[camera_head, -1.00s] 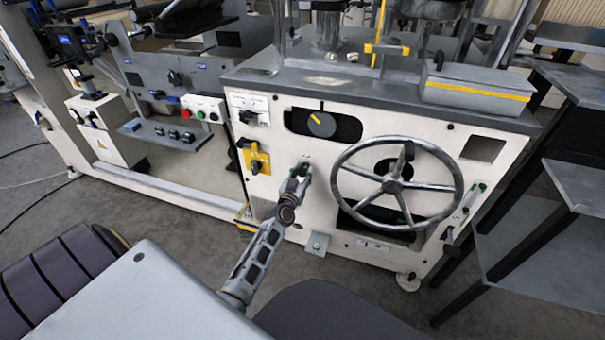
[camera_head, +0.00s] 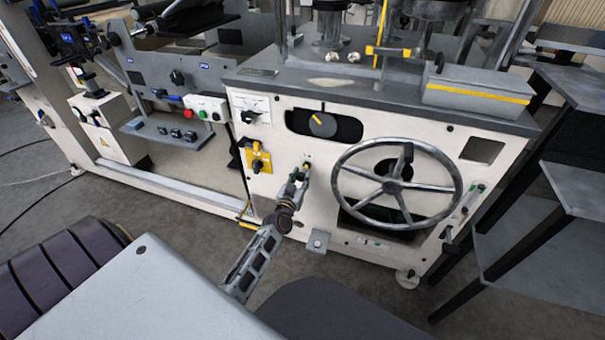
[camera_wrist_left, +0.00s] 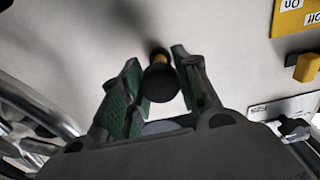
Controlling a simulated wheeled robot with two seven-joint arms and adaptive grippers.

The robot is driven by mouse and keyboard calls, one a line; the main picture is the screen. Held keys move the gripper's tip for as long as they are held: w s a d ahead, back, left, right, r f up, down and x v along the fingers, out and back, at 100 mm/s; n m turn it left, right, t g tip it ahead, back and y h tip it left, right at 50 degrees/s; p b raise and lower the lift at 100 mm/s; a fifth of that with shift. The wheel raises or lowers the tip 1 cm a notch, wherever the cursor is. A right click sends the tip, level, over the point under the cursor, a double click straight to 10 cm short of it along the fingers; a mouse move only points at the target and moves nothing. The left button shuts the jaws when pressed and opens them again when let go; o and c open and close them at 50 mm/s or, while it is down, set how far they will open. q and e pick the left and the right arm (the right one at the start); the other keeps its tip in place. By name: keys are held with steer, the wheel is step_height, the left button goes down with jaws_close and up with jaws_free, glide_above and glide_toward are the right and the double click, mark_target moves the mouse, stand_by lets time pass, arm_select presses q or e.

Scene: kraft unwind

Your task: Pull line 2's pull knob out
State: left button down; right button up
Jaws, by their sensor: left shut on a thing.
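The pull knob (camera_wrist_left: 159,84) shows in the left wrist view as a black ball on a yellow stem that runs to a dark collar on the pale panel. In the head view only a small yellow bit of it (camera_head: 306,166) shows, at the gripper's tip. My left gripper (camera_head: 300,176) is at the white machine's front panel (camera_head: 280,195), left of the handwheel. In the wrist view its green-padded fingers (camera_wrist_left: 156,70) stand on both sides of the knob, shut on it. A stretch of yellow stem is visible beyond the ball. My right gripper is not in view.
A large spoked handwheel (camera_head: 396,187) sits just right of my left gripper.

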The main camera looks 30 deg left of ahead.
arm_select(q)
steer(key=shift+s+f, duration=0.1)
steer(key=shift+f, duration=0.1)
steer(key=c, duration=1.5)
jaws_free()
steer(key=o, duration=0.5)
steer(key=shift+s+r, duration=0.15)
steer(key=shift+s, duration=0.05)
steer(key=shift+c, duration=0.2)
steer(key=shift+o, duration=0.2)
steer(key=shift+s, duration=0.1)
steer(key=v, duration=1.1)
steer(key=shift+s+d, duration=0.25)
steer(key=shift+s, duration=0.1)
